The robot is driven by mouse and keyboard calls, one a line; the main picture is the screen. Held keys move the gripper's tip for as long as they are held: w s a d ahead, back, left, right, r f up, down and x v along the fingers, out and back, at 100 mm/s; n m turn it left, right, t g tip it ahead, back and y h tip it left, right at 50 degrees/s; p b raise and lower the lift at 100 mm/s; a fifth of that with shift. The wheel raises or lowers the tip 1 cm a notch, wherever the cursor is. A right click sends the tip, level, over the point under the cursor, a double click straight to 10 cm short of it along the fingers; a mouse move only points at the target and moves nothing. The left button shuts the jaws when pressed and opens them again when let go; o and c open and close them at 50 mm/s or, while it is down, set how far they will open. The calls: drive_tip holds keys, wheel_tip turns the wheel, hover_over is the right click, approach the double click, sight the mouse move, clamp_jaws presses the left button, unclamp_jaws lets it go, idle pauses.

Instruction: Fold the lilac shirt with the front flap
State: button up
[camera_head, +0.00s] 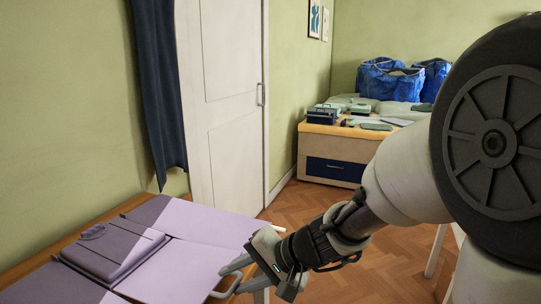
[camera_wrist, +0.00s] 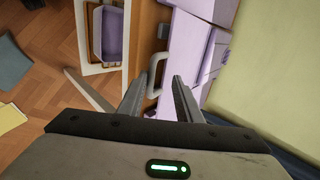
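The lilac shirt (camera_head: 115,250) lies at the lower left in the head view, as a thick flat layer with a rounded, collar-like shape at its far end. Similarly lilac panels of a folding board (camera_head: 205,222) surround it, so the shirt's lower edge is hard to tell. A pale looped handle (camera_wrist: 155,75) sticks out from the board's near edge. My gripper (camera_wrist: 158,80) is open, with its fingers on either side of the handle in the wrist view. I cannot tell whether they touch it. Lilac panels (camera_wrist: 188,45) show just beyond.
The board rests on a wooden table (camera_head: 28,267) against the green wall.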

drive_tip(key=shift+r, duration=0.1)
wheel_tip(320, 180, up, 5)
drive_tip(key=p, duration=0.3)
idle(0.4)
drive_tip(key=d+r+p, duration=0.1)
drive_tip(key=r+p, duration=0.1)
drive_tip(key=r, duration=0.1)
drive_tip(key=s+d+r+p, duration=0.1)
drive_tip(key=r+p, duration=0.1)
drive_tip(key=shift+d, duration=0.35)
drive_tip(key=shift+s, duration=0.1)
